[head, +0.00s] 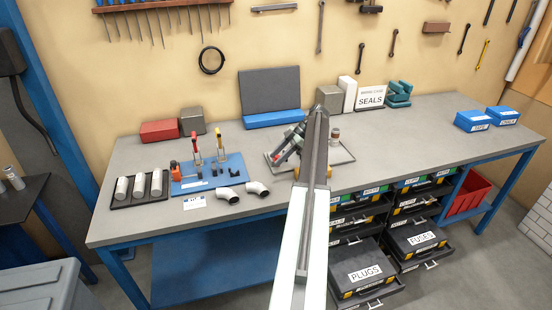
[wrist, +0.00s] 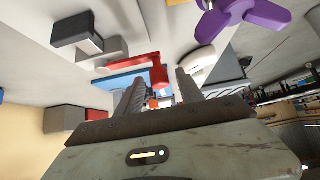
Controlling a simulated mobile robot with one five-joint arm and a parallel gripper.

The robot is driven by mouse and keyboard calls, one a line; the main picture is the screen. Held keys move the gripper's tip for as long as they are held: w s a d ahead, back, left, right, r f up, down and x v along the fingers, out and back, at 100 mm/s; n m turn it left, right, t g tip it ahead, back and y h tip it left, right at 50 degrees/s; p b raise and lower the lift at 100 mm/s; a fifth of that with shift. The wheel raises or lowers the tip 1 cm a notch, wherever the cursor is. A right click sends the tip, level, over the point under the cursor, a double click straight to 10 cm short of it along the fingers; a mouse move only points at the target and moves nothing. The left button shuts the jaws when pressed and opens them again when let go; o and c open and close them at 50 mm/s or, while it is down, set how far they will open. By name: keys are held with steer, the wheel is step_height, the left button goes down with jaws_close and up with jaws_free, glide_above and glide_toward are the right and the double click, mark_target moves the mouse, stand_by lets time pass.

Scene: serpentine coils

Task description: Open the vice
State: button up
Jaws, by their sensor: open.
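A teal, vice-like block (head: 398,95) stands at the back of the bench, right of the centre. A green, grey and red device (head: 287,146) sits on a grey tray (head: 340,155) mid-bench, partly hidden behind my arm. I cannot tell for sure which of the two is the vice. My gripper (head: 317,116) reaches over the bench beside that device, right of it in the head view. In the wrist view my gripper (wrist: 160,86) is open, its two grey fingers apart, with nothing held between them. A purple three-lobed part (wrist: 238,14) shows close by at the top; its identity is unclear.
A blue mat (head: 207,183) with upright red and yellow-tipped tools lies left, beside two white pipe elbows (head: 228,195) and a black tray of white cylinders (head: 113,205). A dark panel (head: 270,92) stands behind. Drawers (head: 366,272) fill below; the bench's right half is mostly clear.

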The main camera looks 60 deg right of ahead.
steer(key=p+v, duration=0.5)
steer(key=v, duration=0.2)
steer(key=shift+s+d+r, duration=0.15)
steer(key=shift+r, duration=0.05)
